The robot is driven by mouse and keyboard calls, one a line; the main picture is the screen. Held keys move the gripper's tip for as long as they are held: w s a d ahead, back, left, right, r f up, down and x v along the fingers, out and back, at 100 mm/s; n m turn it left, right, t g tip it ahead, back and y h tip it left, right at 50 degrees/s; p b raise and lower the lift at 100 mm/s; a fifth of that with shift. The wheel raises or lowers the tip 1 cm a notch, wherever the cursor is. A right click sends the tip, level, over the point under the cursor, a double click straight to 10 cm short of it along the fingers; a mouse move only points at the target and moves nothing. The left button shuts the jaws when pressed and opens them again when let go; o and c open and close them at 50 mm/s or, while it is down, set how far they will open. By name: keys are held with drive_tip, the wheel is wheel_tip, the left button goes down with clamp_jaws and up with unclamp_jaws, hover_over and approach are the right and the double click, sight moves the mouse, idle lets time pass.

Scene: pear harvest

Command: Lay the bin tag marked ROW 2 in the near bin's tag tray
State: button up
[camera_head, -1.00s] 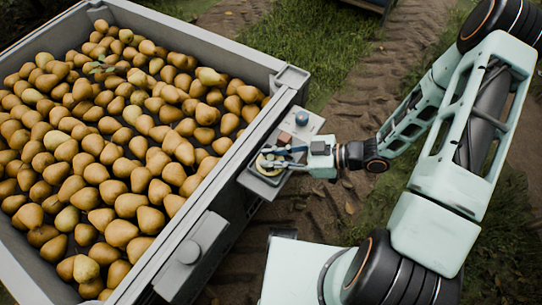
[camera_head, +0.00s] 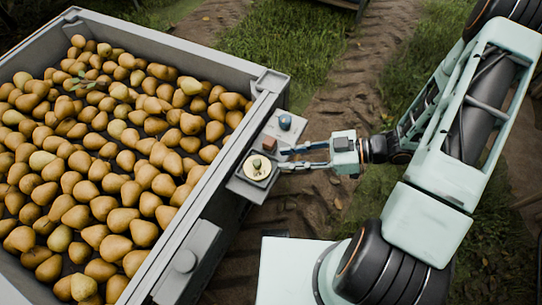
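The near bin (camera_head: 168,222) is a large grey crate full of pears. A grey shelf (camera_head: 243,190) is fixed on its right outer side, and I take it for the tag tray. A round cream disc (camera_head: 257,167) with a dark knob in its middle lies flat on the shelf's near part. It may be the bin tag, but no marking is readable at this size. My gripper (camera_head: 282,158) is open and empty, just right of the disc, with its fingers pointing left at it. A small gap seems to lie between fingertips and disc.
A reddish-brown block (camera_head: 269,144) and a blue-grey knob (camera_head: 285,122) stand on the shelf behind the disc. A grey box with a round cap (camera_head: 187,256) sits on the bin's side nearer me. Open dirt and grass lie right of the bin.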

drive_tip(key=shift+v, duration=1.25)
